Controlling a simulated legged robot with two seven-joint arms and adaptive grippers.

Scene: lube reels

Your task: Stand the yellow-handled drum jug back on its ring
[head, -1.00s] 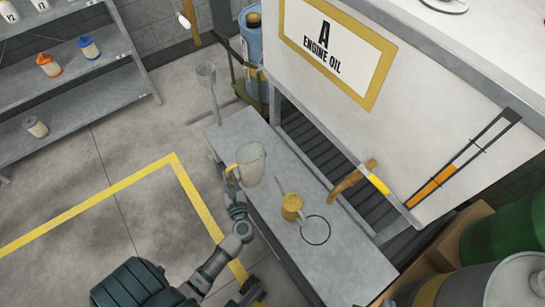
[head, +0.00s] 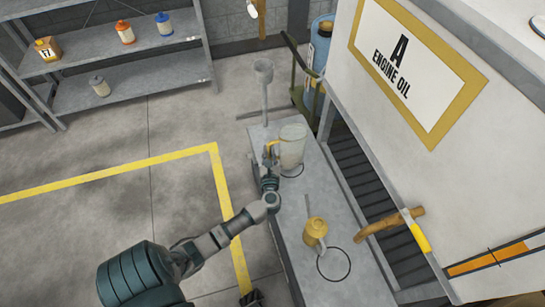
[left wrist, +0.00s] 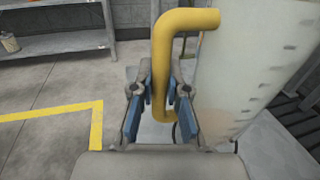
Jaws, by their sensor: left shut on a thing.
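The clear drum jug (head: 291,146) with its yellow handle (left wrist: 162,50) is near the far end of the grey bench, looking nearly upright. A thin dark ring (head: 297,172) shows partly at its base; I cannot tell whether the jug touches the bench. My left gripper (head: 268,168) reaches in from the left and is shut on the handle. In the left wrist view its fingers (left wrist: 158,92) lie either side of the handle, with the clear body to the right. My right gripper is not in view.

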